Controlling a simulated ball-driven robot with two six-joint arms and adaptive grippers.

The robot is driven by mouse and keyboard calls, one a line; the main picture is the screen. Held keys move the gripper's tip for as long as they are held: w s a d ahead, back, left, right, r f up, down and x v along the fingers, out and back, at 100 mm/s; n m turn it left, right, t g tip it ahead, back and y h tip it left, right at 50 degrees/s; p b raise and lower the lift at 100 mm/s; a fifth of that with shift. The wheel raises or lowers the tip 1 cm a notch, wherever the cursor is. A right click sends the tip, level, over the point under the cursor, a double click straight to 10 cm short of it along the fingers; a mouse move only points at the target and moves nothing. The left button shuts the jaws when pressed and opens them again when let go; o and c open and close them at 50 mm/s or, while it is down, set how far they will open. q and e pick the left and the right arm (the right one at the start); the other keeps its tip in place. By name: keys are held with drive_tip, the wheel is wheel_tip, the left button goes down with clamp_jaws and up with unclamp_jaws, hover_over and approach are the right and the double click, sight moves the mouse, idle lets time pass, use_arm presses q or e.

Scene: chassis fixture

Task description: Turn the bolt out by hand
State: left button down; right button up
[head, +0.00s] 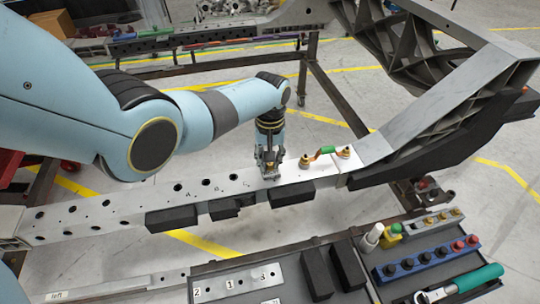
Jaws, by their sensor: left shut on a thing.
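My left gripper (269,165) points down onto the top face of the pale metal chassis beam (120,207), left of a green and orange strap. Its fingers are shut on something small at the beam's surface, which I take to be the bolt. Several dark round holes show along the beam to the left. My right gripper is not in view.
The green and orange strap (327,150) sits between two brass-coloured fittings close to the right. A tray (225,264) in front holds a numbered plate, black blocks, a blue socket rail (425,259), bottles and a green-handled ratchet (470,283). A large angled casting rises at right.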

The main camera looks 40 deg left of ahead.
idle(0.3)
use_arm(q)
drive_tip(key=n+p, duration=0.1)
drive_tip(key=n, duration=0.2)
drive_tip(key=shift+s+r, duration=0.1)
drive_tip(key=shift+r, duration=0.05)
drive_tip(key=n, duration=0.4)
drive_tip(key=shift+p, duration=0.3)
drive_tip(key=n, duration=0.3)
drive_tip(key=shift+n+p, duration=0.3)
drive_tip(key=shift+n, duration=0.1)
drive_tip(key=n, duration=0.4)
drive_tip(key=c, duration=1.1)
unclamp_jaws()
drive_tip(key=shift+c, duration=0.2)
drive_tip(key=shift+r+p, duration=0.15)
drive_tip(key=shift+p, duration=0.15)
